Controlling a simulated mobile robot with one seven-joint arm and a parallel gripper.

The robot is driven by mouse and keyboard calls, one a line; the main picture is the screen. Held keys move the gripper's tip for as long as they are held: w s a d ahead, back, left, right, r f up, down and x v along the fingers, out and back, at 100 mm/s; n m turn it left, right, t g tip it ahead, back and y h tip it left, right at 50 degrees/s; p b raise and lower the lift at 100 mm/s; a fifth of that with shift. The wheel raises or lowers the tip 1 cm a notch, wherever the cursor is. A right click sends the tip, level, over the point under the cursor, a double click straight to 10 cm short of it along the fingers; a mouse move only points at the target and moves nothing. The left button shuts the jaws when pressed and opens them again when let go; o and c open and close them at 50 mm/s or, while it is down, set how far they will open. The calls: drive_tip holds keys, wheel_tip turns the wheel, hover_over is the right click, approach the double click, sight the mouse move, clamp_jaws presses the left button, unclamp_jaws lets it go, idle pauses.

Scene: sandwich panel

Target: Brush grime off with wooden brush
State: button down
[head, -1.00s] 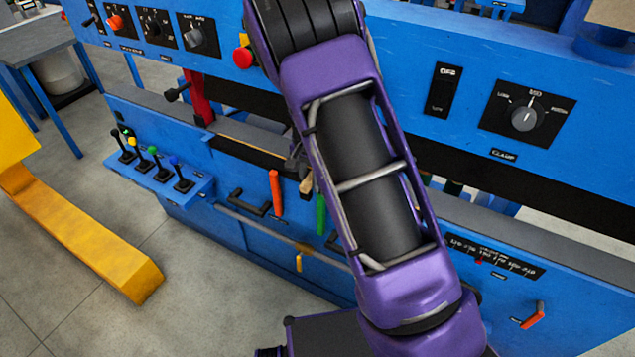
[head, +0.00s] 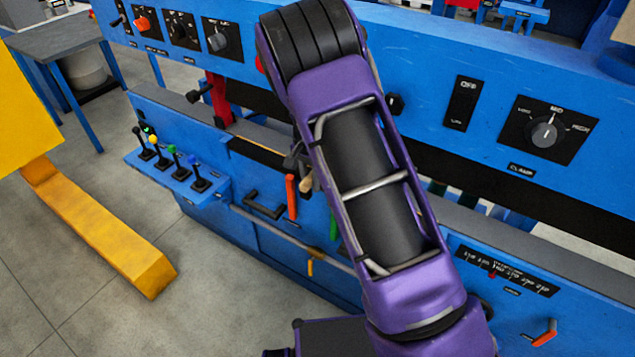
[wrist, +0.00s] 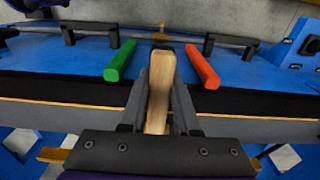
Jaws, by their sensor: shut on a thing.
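My gripper (wrist: 158,120) is shut on the wooden brush (wrist: 160,80). In the wrist view the pale wooden handle sticks out between the fingers, over the dark slot and the blue front of the machine. In the head view my purple arm covers most of the gripper, and only a small bit of the wooden brush (head: 306,184) shows beside the arm. The brush's bristles are not seen. No grime can be made out in these frames.
A blue machine (head: 440,70) with knobs and switches fills the view. Orange (wrist: 203,66) and green (wrist: 120,60) handles flank the brush. A lever shelf (head: 175,175) juts out at left.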

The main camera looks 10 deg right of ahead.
drive_tip(key=shift+w+a+f, duration=0.1)
drive_tip(key=shift+a, duration=0.15)
drive_tip(key=shift+w+a+p, duration=0.3)
drive_tip(key=shift+w+a, duration=1.1)
drive_tip(key=shift+a, duration=0.25)
drive_tip(key=shift+w+a, duration=0.65)
drive_tip(key=shift+a, duration=0.25)
drive_tip(key=shift+w+a, duration=0.65)
drive_tip(key=shift+a, duration=0.2)
drive_tip(key=shift+f, duration=0.1)
